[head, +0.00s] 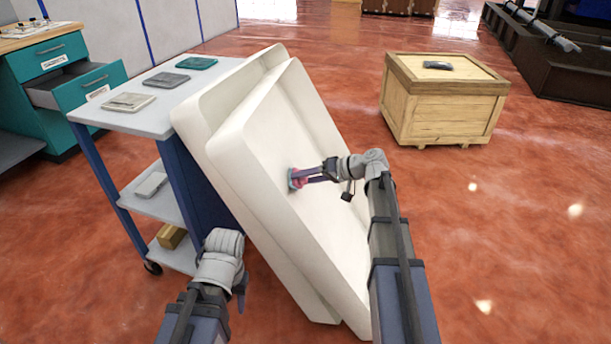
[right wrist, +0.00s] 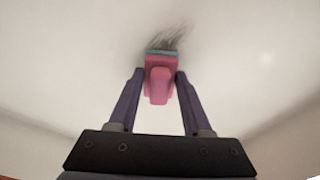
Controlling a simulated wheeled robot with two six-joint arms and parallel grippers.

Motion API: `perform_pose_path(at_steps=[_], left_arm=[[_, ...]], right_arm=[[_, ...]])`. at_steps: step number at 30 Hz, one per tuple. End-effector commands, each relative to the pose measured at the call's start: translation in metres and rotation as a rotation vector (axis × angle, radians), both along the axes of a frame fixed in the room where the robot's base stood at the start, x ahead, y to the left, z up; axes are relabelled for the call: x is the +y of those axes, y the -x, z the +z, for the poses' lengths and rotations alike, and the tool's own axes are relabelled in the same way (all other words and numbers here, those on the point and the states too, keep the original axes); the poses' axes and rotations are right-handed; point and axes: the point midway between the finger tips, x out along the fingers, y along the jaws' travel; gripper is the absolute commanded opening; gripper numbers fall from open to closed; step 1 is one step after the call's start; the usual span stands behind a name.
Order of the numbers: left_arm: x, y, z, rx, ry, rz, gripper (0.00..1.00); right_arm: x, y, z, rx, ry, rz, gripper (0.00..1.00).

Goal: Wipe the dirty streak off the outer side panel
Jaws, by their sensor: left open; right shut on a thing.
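Two white rimmed panels lean against a cart; the outer side panel (head: 275,135) faces me. My right gripper (head: 303,177) is shut on the pink handle of a scrubber (head: 294,179) with a teal pad, at the panel's inner face. In the right wrist view the scrubber (right wrist: 158,85) sits between the fingers, its pad at the lower end of a dark grey streak (right wrist: 172,38). I cannot tell whether the pad touches the panel. The streak is not discernible in the head view. My left gripper (head: 240,293) hangs low at front left, open, away from the panel.
The grey-topped cart (head: 150,115) behind the panels holds several flat pieces and a box on its shelves. A teal drawer cabinet (head: 50,60) stands at far left with one drawer open. A wooden crate (head: 440,110) stands at right. The floor between crate and panels is clear.

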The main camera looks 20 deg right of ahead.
Motion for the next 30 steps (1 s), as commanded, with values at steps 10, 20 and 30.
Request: perform_pose_path(at_steps=[10, 20, 30], left_arm=[[0.0, 0.0, 0.0, 0.0, 0.0, 0.0, 0.45], [0.0, 0.0, 0.001, 0.0, 0.0, 0.0, 0.45], [0.0, 0.0, 0.003, 0.0, 0.0, 0.0, 0.45]], right_arm=[[0.012, 0.018, 0.0, 0.003, -0.001, 0.007, 0.05], [0.022, 0.035, 0.001, 0.002, -0.001, 0.006, 0.05], [0.019, 0.035, 0.003, 0.002, 0.0, 0.005, 0.04]])
